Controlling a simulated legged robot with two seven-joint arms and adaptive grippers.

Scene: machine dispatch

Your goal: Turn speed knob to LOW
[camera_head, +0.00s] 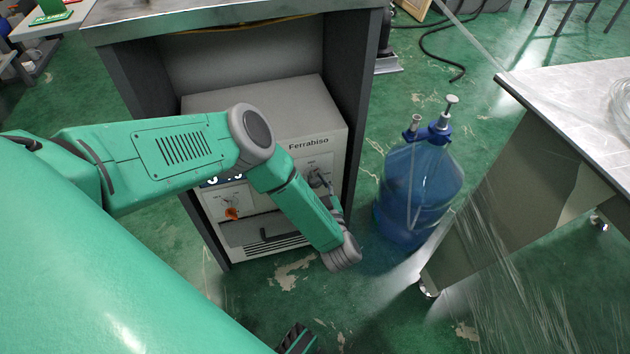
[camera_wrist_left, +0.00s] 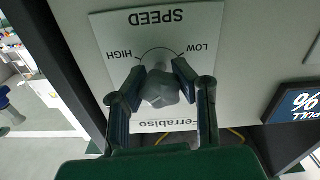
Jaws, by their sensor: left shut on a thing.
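The speed knob (camera_wrist_left: 160,88) is a grey knob on a white plate marked SPEED, LOW and HIGH, which appears upside down in the left wrist view. My left gripper (camera_wrist_left: 158,80) has one finger on each side of the knob and is shut on it. I cannot tell clearly which way the knob points. In the head view my left gripper (camera_head: 326,184) is at the right part of the front of the grey Ferrabiso machine (camera_head: 270,115), and my arm hides part of that front.
The machine stands in a dark bench frame (camera_head: 362,95). An orange knob (camera_head: 231,213) is at its lower left front. A blue water bottle (camera_head: 418,190) stands on the green floor to the right. A table (camera_head: 570,100) with plastic wrap is farther right.

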